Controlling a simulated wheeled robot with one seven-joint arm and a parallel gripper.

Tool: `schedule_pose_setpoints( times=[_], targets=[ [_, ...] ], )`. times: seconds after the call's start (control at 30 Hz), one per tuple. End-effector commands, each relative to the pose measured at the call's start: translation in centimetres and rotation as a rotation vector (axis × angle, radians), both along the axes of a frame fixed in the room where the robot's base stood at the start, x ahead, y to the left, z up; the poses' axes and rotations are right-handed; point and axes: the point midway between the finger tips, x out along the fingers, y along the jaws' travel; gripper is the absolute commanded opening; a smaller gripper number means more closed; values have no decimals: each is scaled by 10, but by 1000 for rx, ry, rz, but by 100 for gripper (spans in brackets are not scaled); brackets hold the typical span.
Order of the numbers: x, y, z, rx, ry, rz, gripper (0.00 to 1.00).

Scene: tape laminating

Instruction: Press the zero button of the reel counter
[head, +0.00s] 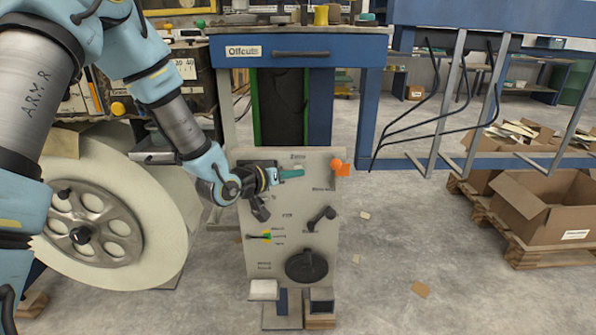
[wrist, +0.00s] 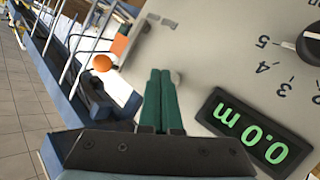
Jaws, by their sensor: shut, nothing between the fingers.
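The reel counter's display (wrist: 249,130) glows green and reads 0.0 m, upside down in the wrist view, on a pale upright panel (head: 325,215). My gripper (head: 301,173) is at the upper part of this panel in the head view. Its green fingers (wrist: 161,72) are together and empty in the wrist view, left of the display. A small pale round knob or button (wrist: 177,78) shows just right of the fingertips. I cannot tell whether they touch it. In the head view my gripper and wrist hide the display.
An orange part (head: 340,168) sits at the panel's upper right. A dial (wrist: 312,42) with numbers is beyond the display. Lower on the panel are a black lever (head: 321,217) and a dark round wheel (head: 306,266). A large white reel (head: 150,235) stands to the left.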

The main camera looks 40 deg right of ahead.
Motion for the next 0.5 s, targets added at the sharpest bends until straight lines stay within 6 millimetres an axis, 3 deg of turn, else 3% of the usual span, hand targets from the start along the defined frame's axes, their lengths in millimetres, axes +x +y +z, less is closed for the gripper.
schedule_pose_setpoints(
  times=[0.5],
  targets=[
    [-8, 7, 0, 1, 1, 1, 0]
  ],
)
